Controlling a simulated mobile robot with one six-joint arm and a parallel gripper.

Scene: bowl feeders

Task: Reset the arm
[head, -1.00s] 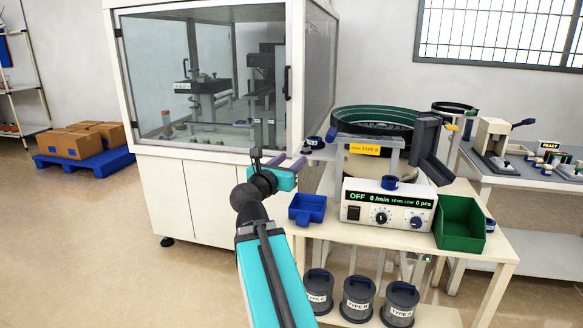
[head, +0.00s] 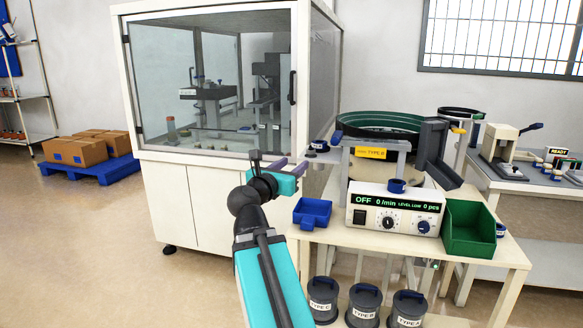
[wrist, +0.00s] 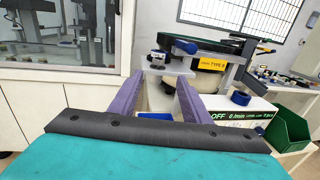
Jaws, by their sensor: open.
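My gripper (head: 290,168) is in the middle of the head view, raised in front of the glass cabinet and left of the bowl feeder. In the wrist view my gripper (wrist: 158,100) shows two purple fingers spread apart with nothing between them. My teal arm runs up from the bottom edge of the head view to it. Beyond the fingers stand the bowl feeder (head: 380,123), with a green rim and a TYPE B label, and its controller (head: 392,211), which reads OFF and 0 /min.
A blue bin (head: 312,212) and a green bin (head: 470,228) stand on the feeder table (head: 410,250). Several labelled canisters, one of them the TYPE A canister (head: 407,309), stand below. The glass cabinet (head: 215,85) is behind my arm. Boxes lie on a blue pallet (head: 105,170) at left; floor there is open.

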